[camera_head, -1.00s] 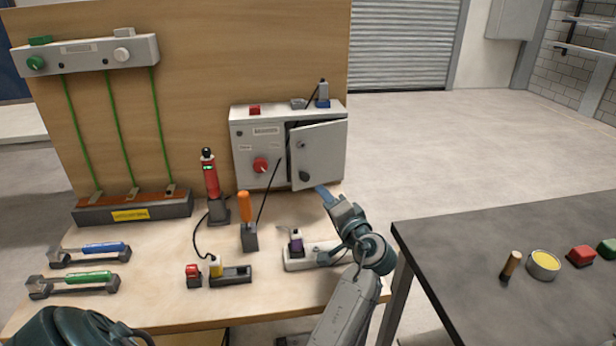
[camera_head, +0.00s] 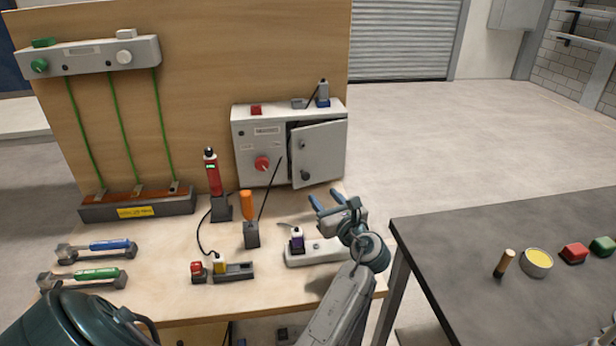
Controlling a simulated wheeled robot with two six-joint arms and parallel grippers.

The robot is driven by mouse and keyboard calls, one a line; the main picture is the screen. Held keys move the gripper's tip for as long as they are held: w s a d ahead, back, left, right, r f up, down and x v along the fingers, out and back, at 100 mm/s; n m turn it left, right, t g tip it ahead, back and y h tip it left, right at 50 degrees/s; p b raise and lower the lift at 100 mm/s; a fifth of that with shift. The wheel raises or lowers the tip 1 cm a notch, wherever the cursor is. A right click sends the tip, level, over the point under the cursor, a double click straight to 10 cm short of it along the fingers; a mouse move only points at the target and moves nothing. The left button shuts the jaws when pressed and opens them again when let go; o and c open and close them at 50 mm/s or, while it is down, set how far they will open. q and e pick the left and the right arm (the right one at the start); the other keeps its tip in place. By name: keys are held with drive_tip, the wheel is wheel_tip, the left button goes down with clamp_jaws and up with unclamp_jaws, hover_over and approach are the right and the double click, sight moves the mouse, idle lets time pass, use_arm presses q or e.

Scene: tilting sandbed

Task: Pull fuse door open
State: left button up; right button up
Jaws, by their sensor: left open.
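The fuse door (camera_head: 322,147) is the light grey front panel on the right part of a grey cabinet (camera_head: 258,147) against the wooden backboard. It stands slightly ajar, with a dark gap along its top and left edges. A dark round knob (camera_head: 305,175) sits low on its left side. My left gripper (camera_head: 325,197) is just below the door, above the bench. Its blue fingers are spread and empty, apart from the door and knob. My right gripper is not in view.
A red knob (camera_head: 262,163) is on the cabinet's left part. An orange-handled tool (camera_head: 248,205) and a red device (camera_head: 212,175) stand left of my gripper. A dark table (camera_head: 450,240) is at right.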

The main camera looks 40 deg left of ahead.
sight(307, 177)
use_arm(q)
drive_tip(key=p+x, duration=0.2)
drive_tip(key=x, duration=0.7)
drive_tip(key=shift+w+a, duration=0.15)
drive_tip(key=shift+a, duration=0.1)
drive_tip(key=shift+w+a+p, duration=0.2)
drive_tip(key=shift+a+p, duration=0.1)
drive_tip(key=shift+a, duration=0.1)
clamp_jaws()
